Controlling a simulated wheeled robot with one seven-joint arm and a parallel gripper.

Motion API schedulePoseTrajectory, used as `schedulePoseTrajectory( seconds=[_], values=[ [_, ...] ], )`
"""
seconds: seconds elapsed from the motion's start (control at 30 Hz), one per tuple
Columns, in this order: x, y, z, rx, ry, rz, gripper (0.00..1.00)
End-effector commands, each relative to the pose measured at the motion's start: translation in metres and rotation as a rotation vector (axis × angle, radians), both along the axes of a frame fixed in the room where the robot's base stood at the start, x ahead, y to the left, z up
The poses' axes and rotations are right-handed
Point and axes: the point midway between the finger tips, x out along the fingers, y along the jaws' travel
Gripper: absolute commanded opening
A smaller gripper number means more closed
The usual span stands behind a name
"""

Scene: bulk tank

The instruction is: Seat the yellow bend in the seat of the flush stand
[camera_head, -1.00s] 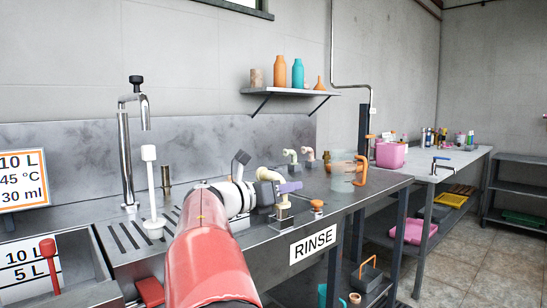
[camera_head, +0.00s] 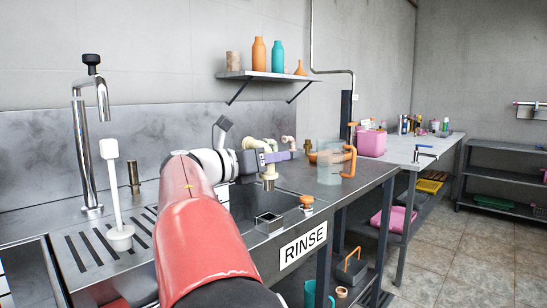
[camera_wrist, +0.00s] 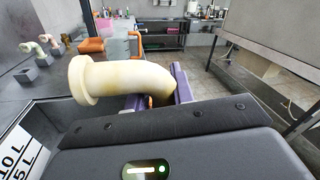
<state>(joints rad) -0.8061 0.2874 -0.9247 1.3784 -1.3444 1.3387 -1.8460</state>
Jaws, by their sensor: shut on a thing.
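My gripper (camera_head: 279,156) has purple fingers and is shut on the yellow bend (camera_wrist: 125,78), a cream-yellow elbow with a flanged end. In the wrist view its flange points left and its other end lies between the fingers. In the head view the bend (camera_head: 254,146) is partly hidden by my wrist, held above the bench. A small metal upright piece (camera_head: 268,181) shows just under the fingers. I cannot tell which of these, if either, is the flush stand.
A clear jug (camera_head: 328,165) with an orange handle and an orange knob (camera_head: 306,202) are right of my gripper. A tall tap (camera_head: 85,140) stands left.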

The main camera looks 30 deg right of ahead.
Motion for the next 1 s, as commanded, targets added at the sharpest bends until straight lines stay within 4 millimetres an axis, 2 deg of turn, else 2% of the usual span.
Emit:
schedulePoseTrajectory(
  seconds=[0.5, 1.0],
  values=[
    [0.0, 0.0, -0.048, 0.001, 0.001, 0.0, 0.0],
    [0.0, 0.0, -0.053, 0.0, 0.0, 0.0, 0.0]
  ],
)
